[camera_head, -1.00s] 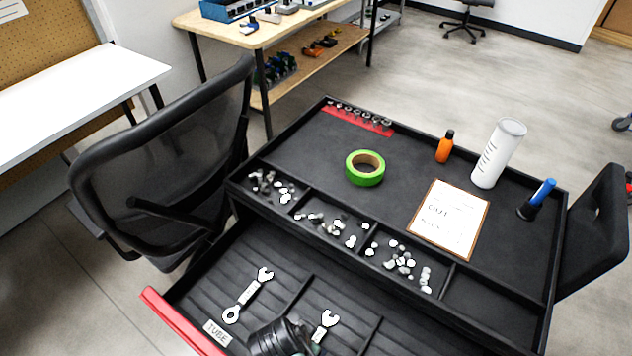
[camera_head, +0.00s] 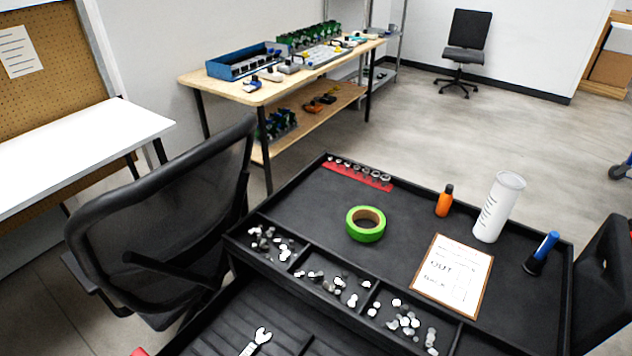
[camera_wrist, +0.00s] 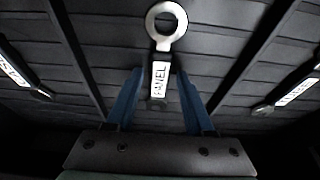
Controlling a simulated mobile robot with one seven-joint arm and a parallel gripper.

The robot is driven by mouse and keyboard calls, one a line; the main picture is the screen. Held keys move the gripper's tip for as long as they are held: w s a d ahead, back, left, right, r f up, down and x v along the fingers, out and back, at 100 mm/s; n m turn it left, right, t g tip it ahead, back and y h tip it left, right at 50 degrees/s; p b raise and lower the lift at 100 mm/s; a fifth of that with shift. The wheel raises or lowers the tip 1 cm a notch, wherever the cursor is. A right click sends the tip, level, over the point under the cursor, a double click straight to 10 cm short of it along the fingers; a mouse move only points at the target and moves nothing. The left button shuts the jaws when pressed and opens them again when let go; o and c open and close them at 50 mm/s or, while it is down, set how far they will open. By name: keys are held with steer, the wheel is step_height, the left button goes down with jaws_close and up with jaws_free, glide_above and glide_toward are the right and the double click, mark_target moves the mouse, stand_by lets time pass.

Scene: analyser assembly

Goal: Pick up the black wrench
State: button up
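In the wrist view, a wrench (camera_wrist: 166,26) with a pale grey ring end and a white label reading "PANEL" lies on the dark ribbed drawer floor. My gripper (camera_wrist: 158,72) has two blue fingers standing apart, one on each side of this wrench's handle in the picture, with gaps on both sides. How far the fingertips are above the floor is unclear. Other labelled wrenches lie at the left (camera_wrist: 20,72) and right (camera_wrist: 292,94) edges. The head view shows one silver wrench end (camera_head: 260,338) in the open drawer; my gripper is outside that view. No wrench looks plainly all black.
Drawer dividers run on both sides of the middle wrench. Above the drawer, the black cart top (camera_head: 310,200) holds green tape (camera_head: 366,224), an orange bottle (camera_head: 444,201), a white cylinder (camera_head: 497,207), a clipboard (camera_head: 453,275) and compartments of small parts. A chair (camera_head: 165,215) stands left.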

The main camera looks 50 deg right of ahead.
jaws_close()
steer(key=shift+r, duration=0.1)
